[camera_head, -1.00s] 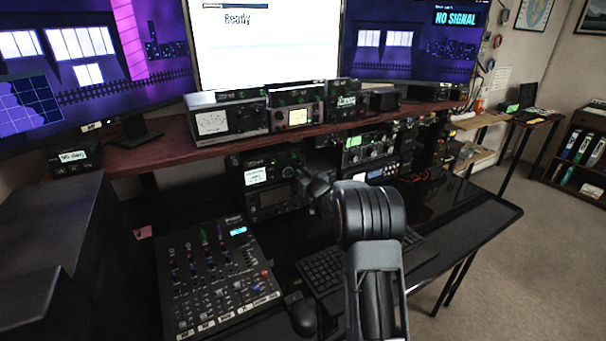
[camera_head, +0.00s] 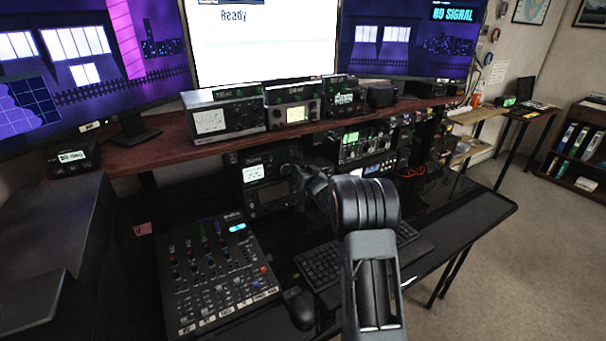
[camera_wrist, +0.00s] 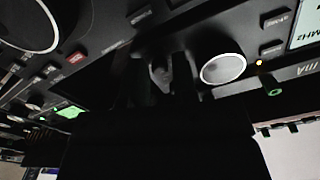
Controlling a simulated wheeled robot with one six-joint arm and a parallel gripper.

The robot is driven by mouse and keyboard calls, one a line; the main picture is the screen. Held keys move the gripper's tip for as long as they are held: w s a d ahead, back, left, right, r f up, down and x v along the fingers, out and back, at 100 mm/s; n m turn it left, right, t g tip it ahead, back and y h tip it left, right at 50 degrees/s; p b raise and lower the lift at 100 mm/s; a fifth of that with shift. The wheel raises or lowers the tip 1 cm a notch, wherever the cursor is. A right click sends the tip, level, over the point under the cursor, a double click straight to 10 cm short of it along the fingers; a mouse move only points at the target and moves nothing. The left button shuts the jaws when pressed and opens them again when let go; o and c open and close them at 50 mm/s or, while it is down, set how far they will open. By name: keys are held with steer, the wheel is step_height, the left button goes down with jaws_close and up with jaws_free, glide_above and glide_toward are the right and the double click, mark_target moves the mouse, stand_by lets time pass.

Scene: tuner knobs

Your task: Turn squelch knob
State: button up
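The black radio with a lit display (camera_head: 254,173) stands under the wooden shelf in the head view. My gripper (camera_head: 314,182) is close to its right side, partly hidden by my own arm. In the wrist view, the dark radio front fills the top, seen upside down. My gripper (camera_wrist: 158,85) reaches that panel, its dark fingers on either side of a small grey knob (camera_wrist: 160,74). Whether they press on it is too dark to tell. A silver-faced knob (camera_wrist: 223,69) is just right of the fingers, and a large dial (camera_wrist: 28,22) is at upper left. The squelch label is not readable.
A mixer (camera_head: 215,270), a keyboard (camera_head: 322,268) and a mouse (camera_head: 299,308) lie on the black desk below my arm. The wooden shelf (camera_head: 165,150) with several devices overhangs the radios. Another radio (camera_head: 365,145) stands right of my gripper.

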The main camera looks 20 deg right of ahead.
steer(key=s+d, duration=0.1)
steer(key=s, duration=1.2)
steer(key=shift+s+d+b, duration=0.3)
steer(key=shift+s+b, duration=0.05)
steer(key=shift+b, duration=0.1)
stand_by(1.2)
steer(key=w+a+n+p, duration=0.1)
steer(key=w+n+p, duration=0.5)
steer(key=w+n, duration=0.7)
steer(key=shift+w+a+n, duration=0.25)
steer(key=shift+n, duration=0.45)
